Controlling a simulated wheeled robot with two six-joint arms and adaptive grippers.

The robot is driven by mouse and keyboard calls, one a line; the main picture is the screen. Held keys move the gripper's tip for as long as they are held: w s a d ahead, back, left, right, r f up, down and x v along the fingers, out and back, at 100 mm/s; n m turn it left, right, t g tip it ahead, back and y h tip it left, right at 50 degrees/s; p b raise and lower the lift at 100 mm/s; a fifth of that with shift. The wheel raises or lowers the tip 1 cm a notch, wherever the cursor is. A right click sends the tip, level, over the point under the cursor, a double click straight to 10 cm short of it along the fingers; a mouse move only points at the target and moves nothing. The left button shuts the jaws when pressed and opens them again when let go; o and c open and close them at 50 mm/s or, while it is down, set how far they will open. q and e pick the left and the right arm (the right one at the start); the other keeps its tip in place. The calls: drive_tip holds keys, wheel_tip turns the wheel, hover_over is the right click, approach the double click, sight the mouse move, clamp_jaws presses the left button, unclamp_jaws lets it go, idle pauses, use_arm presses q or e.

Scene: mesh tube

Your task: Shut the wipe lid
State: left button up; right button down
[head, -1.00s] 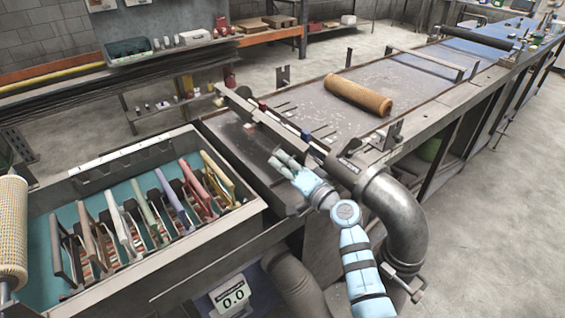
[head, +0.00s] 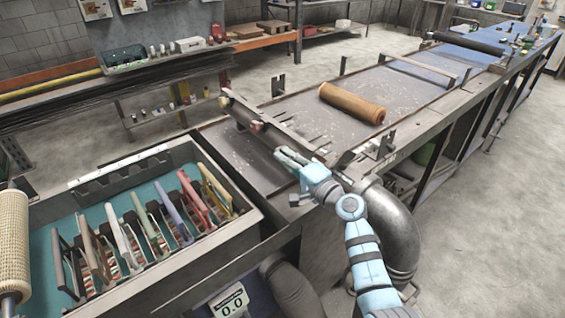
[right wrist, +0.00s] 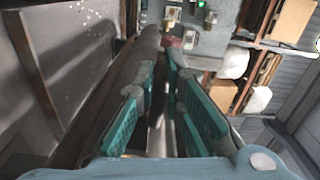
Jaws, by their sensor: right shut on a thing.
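The wipe lid appears to be the long grey bar (head: 284,131) lying across the near end of the bench. A rounded dark length with reddish spots runs beside it. My right gripper (head: 281,157) is at the near side of this bar, its fingers close together. In the right wrist view, the teal fingers (right wrist: 160,85) close on a narrow grey part between them, apparently of the lid; the exact contact is hard to see. A long dark bar (right wrist: 112,85) runs along the left finger. My left gripper is not in view.
A tan mesh tube (head: 352,103) lies on the bench (head: 330,83) beyond the lid. A teal-lined tray (head: 250,219) with several coloured handled pieces is at front left. A light mesh roll (head: 13,240) stands at the left edge. A thick pipe (head: 398,225) is beside my right arm.

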drive_tip(key=shift+w+d+r, duration=0.3)
drive_tip(key=shift+d+r, duration=0.15)
drive_tip(key=shift+r, duration=0.15)
drive_tip(key=c, duration=1.7)
unclamp_jaws()
drive_tip(key=shift+w+d, duration=0.1)
drive_tip(key=shift+d, duration=0.05)
drive_tip(key=shift+a, duration=0.3)
drive_tip(key=shift+d, duration=0.1)
